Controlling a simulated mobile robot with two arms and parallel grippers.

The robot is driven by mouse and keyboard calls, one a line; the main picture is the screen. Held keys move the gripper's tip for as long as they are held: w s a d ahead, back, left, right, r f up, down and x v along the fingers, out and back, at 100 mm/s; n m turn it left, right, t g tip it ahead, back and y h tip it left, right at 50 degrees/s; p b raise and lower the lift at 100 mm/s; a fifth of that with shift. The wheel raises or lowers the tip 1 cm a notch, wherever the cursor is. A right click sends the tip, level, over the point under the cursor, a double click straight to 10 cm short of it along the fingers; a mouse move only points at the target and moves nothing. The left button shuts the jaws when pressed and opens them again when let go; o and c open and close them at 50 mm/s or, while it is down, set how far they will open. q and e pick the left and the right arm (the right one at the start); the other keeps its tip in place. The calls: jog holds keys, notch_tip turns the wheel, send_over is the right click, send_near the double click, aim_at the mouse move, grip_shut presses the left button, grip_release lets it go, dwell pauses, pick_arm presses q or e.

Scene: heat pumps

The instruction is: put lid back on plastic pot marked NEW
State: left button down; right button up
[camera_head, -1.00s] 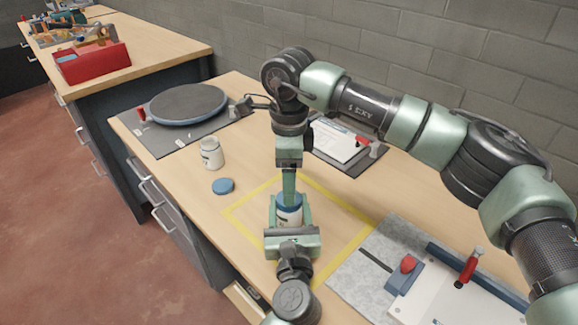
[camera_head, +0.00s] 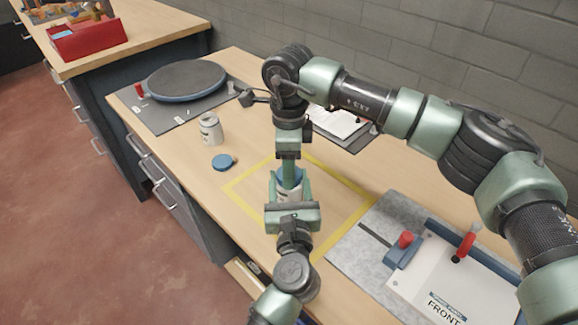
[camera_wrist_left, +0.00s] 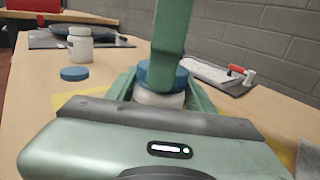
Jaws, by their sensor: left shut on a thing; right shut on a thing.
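A white pot (camera_head: 287,195) stands inside the yellow square, between the fingers of my left gripper (camera_head: 291,200), which is shut on it. It also shows in the left wrist view (camera_wrist_left: 158,99). A blue lid (camera_wrist_left: 158,74) lies over this pot's top. My right gripper (camera_head: 291,184) points straight down at the lid from above and is shut on it; its fingers hide part of the lid. I cannot tell whether the lid is seated. A second white pot (camera_head: 210,129) stands open at the left, with another blue lid (camera_head: 223,161) flat beside it. No NEW marking is readable.
A round dark turntable (camera_head: 187,80) sits on a grey mat at the back left. A clipboard (camera_head: 336,119) lies behind my right arm. A grey board with a white panel marked FRONT (camera_head: 450,285) and red-handled clamps fills the right. The table's left edge is near the open pot.

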jog(key=m, duration=0.3)
jog(key=o, duration=1.6)
jog(key=shift+c, duration=0.2)
jog(key=shift+r, duration=2.3)
jog(key=shift+c, duration=0.4)
